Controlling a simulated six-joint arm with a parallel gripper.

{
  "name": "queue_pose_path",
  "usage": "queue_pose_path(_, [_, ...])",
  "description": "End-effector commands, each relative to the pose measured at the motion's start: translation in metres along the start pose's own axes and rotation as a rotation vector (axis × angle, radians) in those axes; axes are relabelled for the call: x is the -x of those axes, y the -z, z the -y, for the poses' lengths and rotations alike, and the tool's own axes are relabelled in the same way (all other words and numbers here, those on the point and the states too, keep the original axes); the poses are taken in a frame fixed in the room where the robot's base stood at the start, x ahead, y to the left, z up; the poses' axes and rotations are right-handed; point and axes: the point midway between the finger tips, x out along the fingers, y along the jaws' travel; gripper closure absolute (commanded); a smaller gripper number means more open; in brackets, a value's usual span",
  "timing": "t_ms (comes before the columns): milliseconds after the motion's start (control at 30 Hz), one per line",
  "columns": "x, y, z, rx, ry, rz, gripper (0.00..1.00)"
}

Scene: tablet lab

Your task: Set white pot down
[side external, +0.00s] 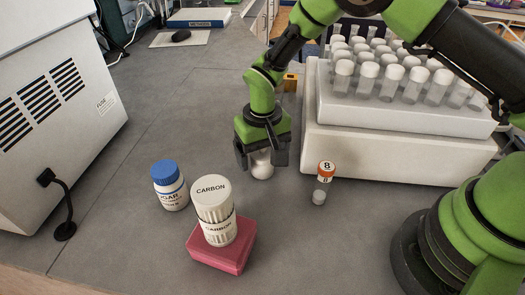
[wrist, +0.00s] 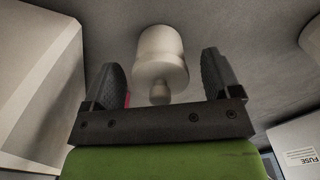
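The white pot (side external: 262,167) is at the grey bench top in the middle of the side view, below and between my gripper's fingers. My gripper (side external: 261,160) points down over it with its fingers apart. In the wrist view the white pot (wrist: 160,60) shows as a pale round body with a small knob toward the gripper. It lies between the two dark fingers (wrist: 165,80), with a visible gap on each side. The pot looks upright and resting on the bench, though its base contact is partly hard to make out.
A vial with an orange 8 cap (side external: 323,182) stands close right, before a white box (side external: 400,156) bearing a rack of capped vials (side external: 395,105). A CARBON jar (side external: 214,212) on a red block (side external: 222,258) and a blue-capped jar (side external: 168,186) stand front left. Free bench lies behind left.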

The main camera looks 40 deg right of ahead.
Motion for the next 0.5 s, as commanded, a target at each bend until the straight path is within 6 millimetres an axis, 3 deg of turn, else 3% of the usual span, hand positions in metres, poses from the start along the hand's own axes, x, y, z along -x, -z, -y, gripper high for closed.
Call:
queue_pose_path(300, [0.004, 0.000, 0.000, 0.000, 0.000, 0.000, 0.17])
queue_pose_path(500, [0.036, 0.001, 0.001, 0.000, 0.003, -0.006, 0.17])
